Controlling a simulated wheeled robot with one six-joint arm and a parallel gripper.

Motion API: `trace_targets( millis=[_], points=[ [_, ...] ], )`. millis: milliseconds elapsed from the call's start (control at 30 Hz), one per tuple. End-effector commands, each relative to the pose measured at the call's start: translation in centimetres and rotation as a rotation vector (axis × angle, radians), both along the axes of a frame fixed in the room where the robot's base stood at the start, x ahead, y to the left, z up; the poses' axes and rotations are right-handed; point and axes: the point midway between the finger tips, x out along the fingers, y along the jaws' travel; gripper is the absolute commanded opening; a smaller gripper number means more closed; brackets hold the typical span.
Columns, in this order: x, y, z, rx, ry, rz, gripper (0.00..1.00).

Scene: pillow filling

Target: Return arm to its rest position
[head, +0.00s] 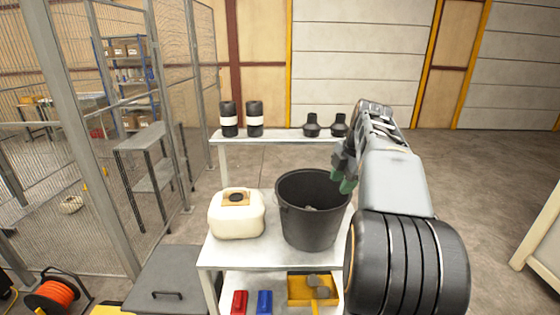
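My arm reaches forward on the right side of the head view. My gripper (346,182), with dark fingers and green tips, hangs at the right rim of a black bucket (308,228). The view does not show whether the fingers are open or shut. The bucket stands upright on a light metal table, with something small and grey visible inside it. I see no object hanging from the gripper. Part of the bucket's right side is close to or behind my arm.
A cream canister (237,214) stands left of the bucket on the table (222,252). Several black containers stand on a shelf (285,138) behind. A mesh fence (175,90) is at left. A lower shelf holds a yellow tray (300,291).

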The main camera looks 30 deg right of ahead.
Motion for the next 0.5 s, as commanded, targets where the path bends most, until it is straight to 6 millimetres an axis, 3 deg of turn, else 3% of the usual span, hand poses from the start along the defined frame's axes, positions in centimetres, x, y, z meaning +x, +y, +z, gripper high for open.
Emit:
trace_targets(
  millis=[267,367,500],
  points=[
    [0.1,-0.1,0.1,0.018,0.002,-0.095,0.39],
    [0.4,-0.6,-0.1,0.042,-0.001,-0.282,0.39],
    [0.0,-0.9,-3.3,0.113,0.037,-0.69,0.39]
  ],
)
